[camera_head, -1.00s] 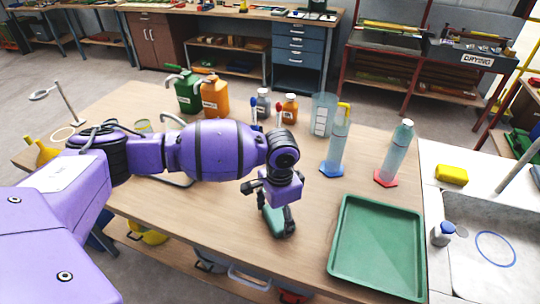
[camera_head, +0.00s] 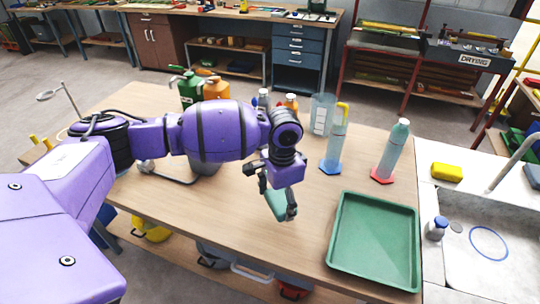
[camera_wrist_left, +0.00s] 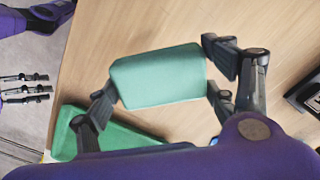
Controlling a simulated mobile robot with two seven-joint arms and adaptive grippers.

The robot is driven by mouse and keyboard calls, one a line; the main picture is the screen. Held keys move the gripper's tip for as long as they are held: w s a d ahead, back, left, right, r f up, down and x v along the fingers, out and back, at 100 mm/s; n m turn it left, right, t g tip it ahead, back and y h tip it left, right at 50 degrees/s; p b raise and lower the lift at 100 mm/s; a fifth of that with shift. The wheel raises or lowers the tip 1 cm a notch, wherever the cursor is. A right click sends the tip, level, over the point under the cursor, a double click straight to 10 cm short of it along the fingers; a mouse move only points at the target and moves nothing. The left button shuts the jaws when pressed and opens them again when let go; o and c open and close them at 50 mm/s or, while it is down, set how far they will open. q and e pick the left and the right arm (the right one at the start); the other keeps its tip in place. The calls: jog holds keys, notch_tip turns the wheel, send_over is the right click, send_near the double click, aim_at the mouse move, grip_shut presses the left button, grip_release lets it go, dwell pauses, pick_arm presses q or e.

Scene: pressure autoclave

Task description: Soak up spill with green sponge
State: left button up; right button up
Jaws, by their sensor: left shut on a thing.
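My left gripper (camera_head: 279,203) is shut on the green sponge (camera_head: 284,206), left of the green tray. In the left wrist view the sponge (camera_wrist_left: 160,75) sits between the fingers, with wood tabletop beyond it. The sponge looks held above the table, though the exact gap is hard to judge. I cannot make out a spill on the visible tabletop; my left arm covers part of it. Grey finger-like parts (camera_wrist_left: 25,89) at the left edge of the wrist view may be my right gripper; their state is unclear.
The green tray (camera_head: 336,254) lies at the table's right front. A blue-based cylinder (camera_head: 334,150) and a red-based one (camera_head: 391,152) stand behind it. Bottles and cans stand at the back. A yellow sponge (camera_head: 447,171) lies by the sink. Tabletop around the gripper is clear.

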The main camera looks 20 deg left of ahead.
pick_arm(q)
jog(key=shift+w+r, duration=0.1)
jog(key=shift+r, duration=1.3)
pick_arm(e)
jog(key=shift+s+d, duration=0.25)
jog(key=shift+s, duration=0.15)
jog(key=shift+r, duration=0.1)
